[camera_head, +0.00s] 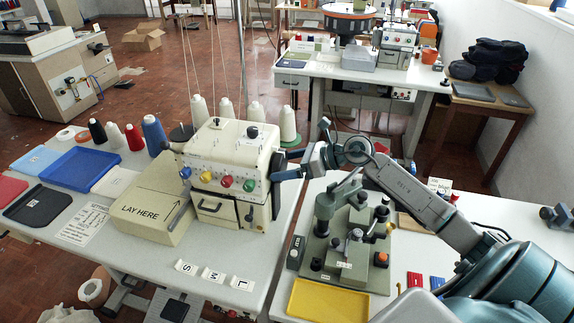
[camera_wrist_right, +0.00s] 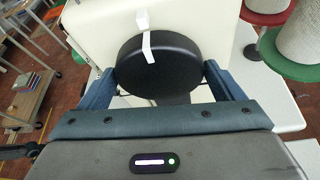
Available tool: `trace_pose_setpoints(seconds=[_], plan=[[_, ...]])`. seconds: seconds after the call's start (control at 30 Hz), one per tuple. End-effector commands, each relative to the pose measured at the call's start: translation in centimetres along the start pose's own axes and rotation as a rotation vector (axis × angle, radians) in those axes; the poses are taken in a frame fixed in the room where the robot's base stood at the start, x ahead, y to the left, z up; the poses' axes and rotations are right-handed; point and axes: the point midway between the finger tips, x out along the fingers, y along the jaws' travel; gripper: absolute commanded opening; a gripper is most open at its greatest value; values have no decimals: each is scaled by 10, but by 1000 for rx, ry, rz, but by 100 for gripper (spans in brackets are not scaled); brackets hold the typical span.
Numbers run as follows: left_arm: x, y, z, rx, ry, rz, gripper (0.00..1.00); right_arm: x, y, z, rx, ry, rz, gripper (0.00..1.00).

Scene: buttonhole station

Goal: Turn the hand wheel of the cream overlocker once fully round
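The cream overlocker (camera_head: 232,160) stands on the left table, with coloured dials on its front. Its hand wheel is a black disc (camera_wrist_right: 158,68) on the side of the cream housing (camera_wrist_right: 90,38). A white stripe (camera_wrist_right: 148,46) on the wheel's upper rim sits close below a white mark (camera_wrist_right: 142,20) on the housing. My right gripper (camera_head: 277,171) reaches the machine's right side. In the right wrist view, its two fingers (camera_wrist_right: 160,78) lie against opposite edges of the wheel. My left gripper is not in view.
Thread cones (camera_head: 287,123) stand behind the overlocker. A cream box marked LAY HERE (camera_head: 150,208) adjoins its left side. A green-grey device (camera_head: 350,245) and a yellow tray (camera_head: 322,298) are on the right table, below my right arm. Size cards (camera_head: 213,275) lie in front.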

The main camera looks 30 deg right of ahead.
Motion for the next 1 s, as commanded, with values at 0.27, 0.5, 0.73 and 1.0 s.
trace_pose_setpoints(seconds=[0.27, 0.5, 0.73, 1.0], plan=[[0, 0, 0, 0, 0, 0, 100, 0, 0, 0, 0, 0, 0, 100], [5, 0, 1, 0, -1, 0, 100, -12, -1, -2, -3, 3, -1, 100], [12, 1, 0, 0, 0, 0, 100, -35, 0, -3, -3, 5, 0, 100], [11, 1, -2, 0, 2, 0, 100, -59, 0, 0, 0, 6, 2, 100]])
